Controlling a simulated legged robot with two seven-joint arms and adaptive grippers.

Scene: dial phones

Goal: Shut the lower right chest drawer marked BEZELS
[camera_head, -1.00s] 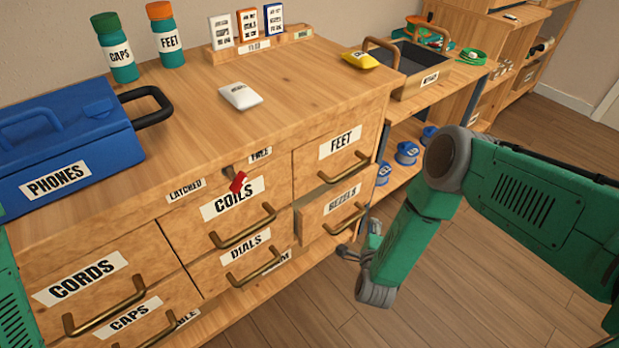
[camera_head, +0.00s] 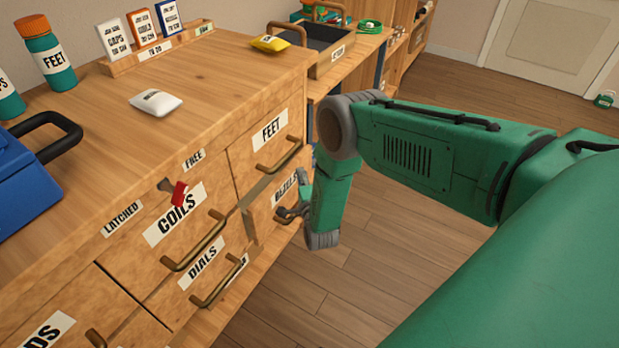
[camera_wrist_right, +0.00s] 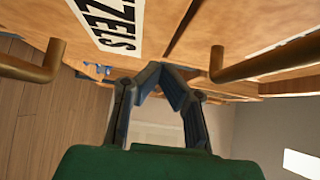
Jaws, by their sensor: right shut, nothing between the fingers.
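The BEZELS drawer (camera_head: 262,222) is at the lower right of the wooden chest, under the FEET drawer. Its front stands a little out from the chest, with a strip of its upper edge showing. Its white label (camera_head: 285,188) is partly hidden by my right arm; part of it also shows in the right wrist view (camera_wrist_right: 118,24). My right gripper (camera_head: 284,213) is shut and empty, close to the drawer front near its handle. In the right wrist view the fingertips (camera_wrist_right: 163,70) meet in front of the wood; contact cannot be told. My left gripper is out of view.
The FEET drawer (camera_head: 265,145) is above, with a brass handle (camera_head: 280,158). The COILS drawer (camera_head: 180,232) and DIALS drawer (camera_head: 212,268) are to the left. A red-tipped latch (camera_head: 178,194) sits between LATCHED and FREE labels. Open floor (camera_head: 370,265) lies right of the chest.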

